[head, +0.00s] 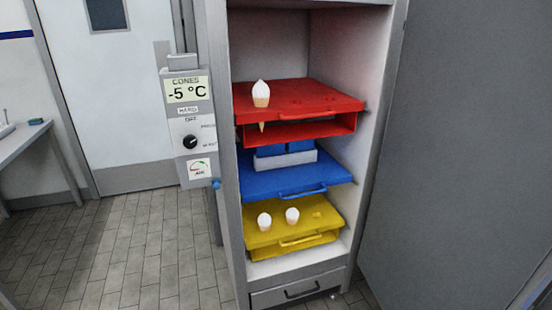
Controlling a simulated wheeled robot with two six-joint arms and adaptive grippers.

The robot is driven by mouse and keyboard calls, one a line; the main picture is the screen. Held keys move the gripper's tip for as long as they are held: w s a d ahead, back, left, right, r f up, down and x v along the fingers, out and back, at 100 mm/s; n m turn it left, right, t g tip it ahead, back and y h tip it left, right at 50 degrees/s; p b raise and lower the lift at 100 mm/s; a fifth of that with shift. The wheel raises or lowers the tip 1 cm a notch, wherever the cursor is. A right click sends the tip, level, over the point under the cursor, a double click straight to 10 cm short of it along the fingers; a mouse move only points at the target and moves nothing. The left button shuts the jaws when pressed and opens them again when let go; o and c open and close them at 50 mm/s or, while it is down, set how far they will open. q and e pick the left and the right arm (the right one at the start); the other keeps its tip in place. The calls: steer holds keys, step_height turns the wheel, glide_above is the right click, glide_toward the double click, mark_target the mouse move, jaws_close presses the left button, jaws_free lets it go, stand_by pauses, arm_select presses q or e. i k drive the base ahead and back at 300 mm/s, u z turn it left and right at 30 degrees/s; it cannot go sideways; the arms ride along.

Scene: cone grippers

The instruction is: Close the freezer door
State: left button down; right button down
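The freezer (235,275) is a tall grey cabinet in the middle of the head view, with its front open. Its grey door (460,150) stands swung open and fills the right side of the view. Inside are a red shelf (335,103), a blue shelf (265,184) and a yellow shelf (265,236). One ice cream cone (261,94) stands in the red shelf. Two white-topped cones (264,221) (292,216) stand in the yellow shelf. Neither of my grippers is in view.
A control box (188,130) reading -5 °C is on the freezer's left side. A drawer (298,290) is below the shelves. A table (18,143) stands at the far left, near a white door (115,120). The tiled floor (110,250) at left is clear.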

mark_target(460, 216)
steer(key=z, duration=0.2)
steer(key=i, duration=0.85)
steer(key=z, duration=1.2)
steer(key=k, duration=0.45)
steer(key=z, duration=0.25)
